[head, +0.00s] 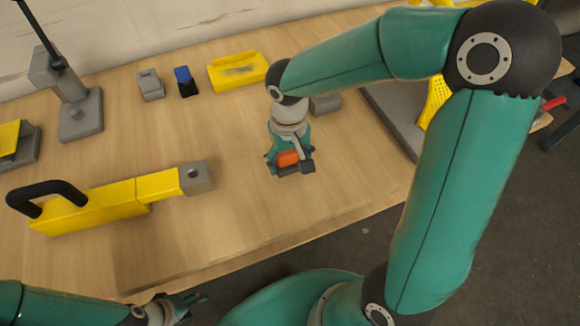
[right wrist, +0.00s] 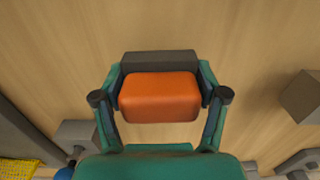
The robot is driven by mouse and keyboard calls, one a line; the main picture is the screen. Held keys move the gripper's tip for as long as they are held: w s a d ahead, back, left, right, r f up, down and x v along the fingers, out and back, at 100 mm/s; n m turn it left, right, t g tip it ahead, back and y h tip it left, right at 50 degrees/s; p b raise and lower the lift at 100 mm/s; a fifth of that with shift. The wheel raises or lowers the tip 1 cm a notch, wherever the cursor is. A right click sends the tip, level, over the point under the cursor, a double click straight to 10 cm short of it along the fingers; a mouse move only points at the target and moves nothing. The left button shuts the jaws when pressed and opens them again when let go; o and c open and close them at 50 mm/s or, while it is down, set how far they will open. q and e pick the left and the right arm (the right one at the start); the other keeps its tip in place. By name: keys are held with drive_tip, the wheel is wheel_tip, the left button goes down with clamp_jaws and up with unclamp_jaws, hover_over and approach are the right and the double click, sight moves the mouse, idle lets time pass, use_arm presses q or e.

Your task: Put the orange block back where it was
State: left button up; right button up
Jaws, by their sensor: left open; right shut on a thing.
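The orange block (head: 288,158) is held in my right gripper (head: 290,165) over the middle of the wooden table. In the right wrist view the orange block (right wrist: 160,97) sits between the two fingers of my right gripper (right wrist: 161,98), with a dark grey part (right wrist: 160,60) right behind it. I cannot tell if that grey part is joined to the block, or whether the block touches the table. My left gripper (head: 190,303) is open and empty near the table's front edge, low in the head view.
A yellow tool with a black handle (head: 100,205) and grey end lies to the left. A grey stand (head: 80,110), a small grey block (head: 150,85), a blue-and-black piece (head: 185,82) and a yellow tray (head: 238,72) stand at the back. The wooden table (head: 235,225) is clear in front.

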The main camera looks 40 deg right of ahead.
sight(290, 168)
drive_tip(key=shift+f, duration=1.8)
drive_tip(key=shift+f, duration=0.1)
drive_tip(key=o, duration=1.4)
drive_tip(key=shift+c, duration=0.2)
drive_tip(key=shift+r, duration=0.3)
wheel_tip(290, 168, up, 12)
drive_tip(key=shift+w+f+p, duration=0.1)
drive_tip(key=shift+f+p, duration=0.1)
drive_tip(key=shift+p, duration=0.3)
